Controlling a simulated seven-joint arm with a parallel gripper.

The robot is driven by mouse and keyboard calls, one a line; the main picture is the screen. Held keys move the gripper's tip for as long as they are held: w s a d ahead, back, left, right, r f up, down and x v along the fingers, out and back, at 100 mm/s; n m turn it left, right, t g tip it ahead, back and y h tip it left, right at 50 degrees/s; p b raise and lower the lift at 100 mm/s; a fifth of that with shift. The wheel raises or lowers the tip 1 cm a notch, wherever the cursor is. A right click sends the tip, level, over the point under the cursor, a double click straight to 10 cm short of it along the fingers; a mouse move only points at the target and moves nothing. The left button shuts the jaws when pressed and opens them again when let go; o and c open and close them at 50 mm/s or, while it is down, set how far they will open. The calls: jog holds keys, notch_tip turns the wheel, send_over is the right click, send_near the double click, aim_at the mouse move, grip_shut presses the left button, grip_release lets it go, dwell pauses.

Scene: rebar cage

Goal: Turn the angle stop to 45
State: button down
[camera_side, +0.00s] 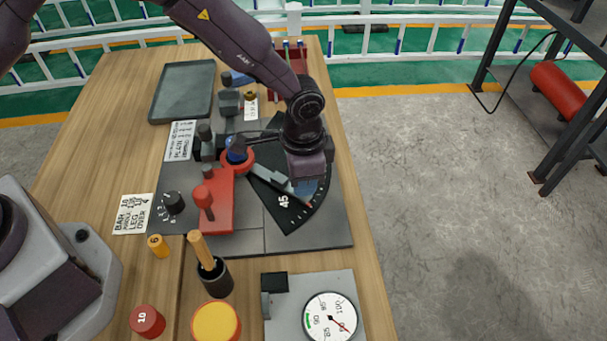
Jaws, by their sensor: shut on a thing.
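The angle stop (271,178) is a grey bar running from beside the red and blue pivot (236,156) down and right across a black fan-shaped scale (287,219). The white 45 mark (284,201) on the scale lies just below and left of the bar's outer part. My gripper (305,190) points down over the outer end of the bar and is shut on it. The wrist hides part of the bar's end and the scale's upper part, and the fingertips are hard to make out.
A red block with a red-knobbed lever (212,205) stands left of the scale. A black knob (173,202), a dark cup with a wooden handle (214,277) and a dial gauge (328,317) are nearer. A grey tray (182,92) lies at the back left.

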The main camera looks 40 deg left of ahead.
jog(key=c, duration=0.9)
grip_release()
jog(key=shift+c, duration=0.2)
notch_tip(320, 180, up, 13)
jog(key=s+a+r+n+t, duration=0.2)
jog(key=s+a+r+n, duration=0.2)
jog(key=s+a+r, duration=0.4)
jog(key=s+a+r+n+t, duration=0.3)
jog(key=s+a+r, duration=0.6)
jog(key=s+a, duration=0.3)
jog(key=shift+s+n+t, duration=0.3)
jog(key=shift+s+n, duration=0.3)
jog(key=shift+s, duration=0.25)
